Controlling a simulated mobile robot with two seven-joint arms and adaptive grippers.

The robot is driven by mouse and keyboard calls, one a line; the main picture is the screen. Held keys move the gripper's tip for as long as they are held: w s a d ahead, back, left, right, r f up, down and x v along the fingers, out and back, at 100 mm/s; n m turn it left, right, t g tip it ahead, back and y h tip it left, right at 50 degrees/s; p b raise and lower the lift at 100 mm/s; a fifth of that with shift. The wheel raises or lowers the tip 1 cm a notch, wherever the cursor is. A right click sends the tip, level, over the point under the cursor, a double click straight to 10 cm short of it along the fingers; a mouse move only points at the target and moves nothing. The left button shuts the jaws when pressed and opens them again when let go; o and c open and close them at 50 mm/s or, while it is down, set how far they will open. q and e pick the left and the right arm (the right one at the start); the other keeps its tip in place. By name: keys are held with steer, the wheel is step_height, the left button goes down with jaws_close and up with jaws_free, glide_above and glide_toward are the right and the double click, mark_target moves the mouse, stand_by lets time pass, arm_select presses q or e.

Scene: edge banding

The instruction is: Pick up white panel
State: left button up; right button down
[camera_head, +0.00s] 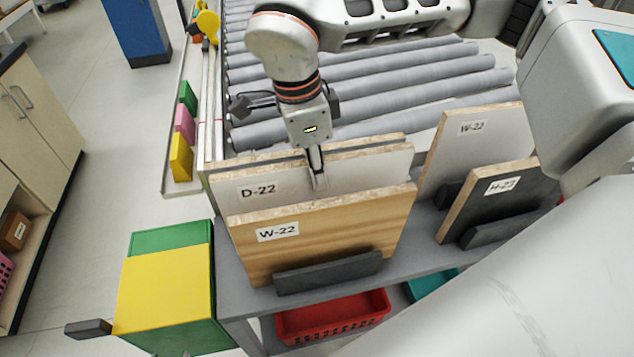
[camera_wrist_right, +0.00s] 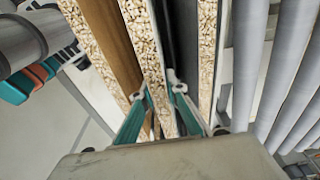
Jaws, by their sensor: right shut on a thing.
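The white panel marked D-22 (camera_head: 292,188) stands upright in a rack on the grey shelf, between a wood-faced panel in front and a darker panel behind. My right gripper (camera_head: 317,182) points down onto its top edge and is shut on it. In the right wrist view the two fingertips (camera_wrist_right: 157,88) sit on either side of the middle chipboard edge (camera_wrist_right: 143,40). The panel's lower part is hidden by the wood-faced panel. A second white panel, marked W-22 (camera_head: 462,150), stands to the right. My left gripper is not seen.
The wood-faced W-22 panel (camera_head: 330,228) stands close in front. A roller conveyor (camera_head: 410,90) lies behind, a yellow-topped green box (camera_head: 165,290) at the left, and a red basket (camera_head: 333,315) below.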

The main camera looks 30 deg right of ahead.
step_height(320, 180, up, 17)
steer(key=shift+p, duration=0.35)
